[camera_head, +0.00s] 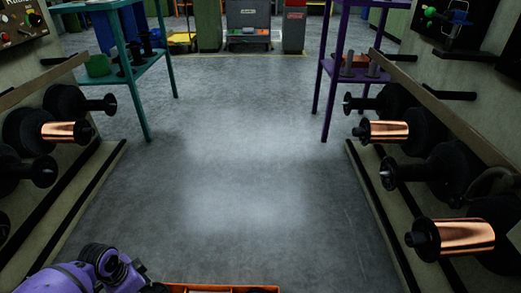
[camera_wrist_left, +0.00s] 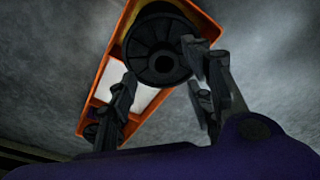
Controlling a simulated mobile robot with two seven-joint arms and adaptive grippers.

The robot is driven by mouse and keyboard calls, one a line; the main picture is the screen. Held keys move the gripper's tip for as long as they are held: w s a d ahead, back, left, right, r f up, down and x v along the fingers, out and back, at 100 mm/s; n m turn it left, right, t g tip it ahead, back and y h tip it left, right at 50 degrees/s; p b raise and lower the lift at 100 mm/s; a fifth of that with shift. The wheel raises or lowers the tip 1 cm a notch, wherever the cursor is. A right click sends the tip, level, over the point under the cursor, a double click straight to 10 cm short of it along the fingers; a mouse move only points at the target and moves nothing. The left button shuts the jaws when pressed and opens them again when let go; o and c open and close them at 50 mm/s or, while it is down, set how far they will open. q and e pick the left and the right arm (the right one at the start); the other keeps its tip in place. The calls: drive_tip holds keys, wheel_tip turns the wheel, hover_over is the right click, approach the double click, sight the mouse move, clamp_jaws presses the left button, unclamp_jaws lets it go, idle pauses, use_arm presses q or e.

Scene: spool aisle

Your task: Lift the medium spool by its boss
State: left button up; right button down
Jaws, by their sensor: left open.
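A black spool (camera_wrist_left: 155,45) stands end-on in an orange tray (camera_wrist_left: 101,68) in the left wrist view, its round face and central boss turned toward the camera. I cannot tell for certain that it is the medium one. My left gripper (camera_wrist_left: 160,64) is open, with one finger on either side of the spool's face. I see no clear contact, and the gap in depth is hard to judge. In the head view my purple left arm (camera_head: 85,270) is at the bottom left, beside the tray's rim (camera_head: 185,288). My right gripper is not in view.
Racks with black and copper spools line both sides, including a copper one (camera_head: 465,236) at right. A teal table (camera_head: 135,72) and a purple table (camera_head: 335,68) stand farther back. The aisle floor (camera_head: 235,150) between is clear. Another dark round end (camera_wrist_left: 91,132) shows in the tray.

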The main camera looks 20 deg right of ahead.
sight(154, 287)
use_arm(q)
drive_tip(key=f, duration=0.1)
drive_tip(key=f+b, duration=0.1)
drive_tip(key=f, duration=0.1)
drive_tip(key=shift+d+f, duration=0.2)
drive_tip(key=shift+f, duration=0.05)
clamp_jaws()
